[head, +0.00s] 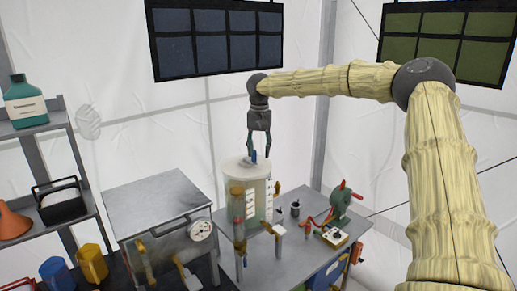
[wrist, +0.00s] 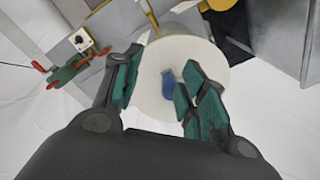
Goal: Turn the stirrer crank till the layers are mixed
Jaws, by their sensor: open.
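The mixing vessel (head: 258,197) is a pale, see-through cylinder with a white round lid, standing on the grey table. The lid (wrist: 153,82) fills the middle of the wrist view. A blue crank knob (wrist: 169,84) stands up on the lid; it also shows small in the head view (head: 253,157). My gripper (head: 259,158) points down just above the lid. Its teal-padded fingers (wrist: 158,90) are apart, with the blue knob between them, nearer the right finger in the wrist view. Whether a finger touches the knob I cannot tell. The layers inside are not clear.
A metal box with a gauge (head: 160,215) stands left of the vessel. A green hand-cranked device with a red handle (head: 341,198) and a yellow box (head: 335,237) sit to the right. Shelves with a green bottle (head: 26,104) stand far left. Upright tubes crowd the vessel's front.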

